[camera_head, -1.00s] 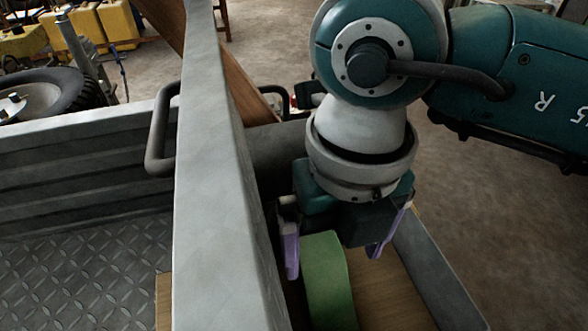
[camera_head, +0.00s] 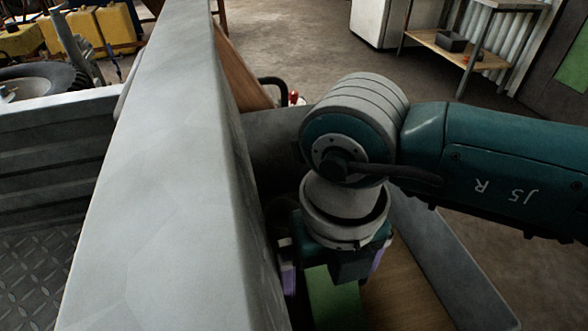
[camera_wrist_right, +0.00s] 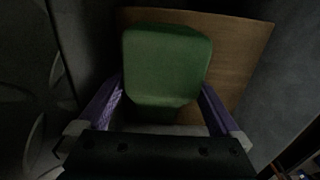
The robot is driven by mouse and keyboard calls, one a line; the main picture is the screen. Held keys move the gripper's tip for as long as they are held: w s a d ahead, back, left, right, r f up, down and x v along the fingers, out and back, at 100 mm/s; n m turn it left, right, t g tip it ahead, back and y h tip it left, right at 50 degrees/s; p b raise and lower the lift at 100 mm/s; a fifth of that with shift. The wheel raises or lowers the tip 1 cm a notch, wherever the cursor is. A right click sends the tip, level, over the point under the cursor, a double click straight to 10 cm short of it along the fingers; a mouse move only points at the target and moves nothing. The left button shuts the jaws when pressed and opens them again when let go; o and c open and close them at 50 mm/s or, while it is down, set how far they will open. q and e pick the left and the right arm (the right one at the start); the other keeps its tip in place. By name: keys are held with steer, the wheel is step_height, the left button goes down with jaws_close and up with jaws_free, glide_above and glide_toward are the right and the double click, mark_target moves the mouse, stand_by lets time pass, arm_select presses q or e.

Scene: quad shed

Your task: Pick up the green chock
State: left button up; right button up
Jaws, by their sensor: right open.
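The green chock (camera_head: 332,302) lies on a wooden board inside a narrow grey-walled box, partly hidden under my right gripper in the head view. My right gripper (camera_head: 333,280) points down into the box with its purple fingers on either side of the chock. In the right wrist view the green chock (camera_wrist_right: 166,62) stands between and beyond the two open purple fingers (camera_wrist_right: 160,100). I cannot tell whether the fingers touch its sides. My left gripper is not in view.
A thick grey wall (camera_head: 170,170) runs close along the left of my right gripper. The box's right wall (camera_head: 450,255) stands on the other side. The wooden board (camera_head: 400,290) right of the chock is bare. A shelf table (camera_head: 460,48) stands far back.

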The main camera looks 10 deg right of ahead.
jaws_close()
stand_by(0.8)
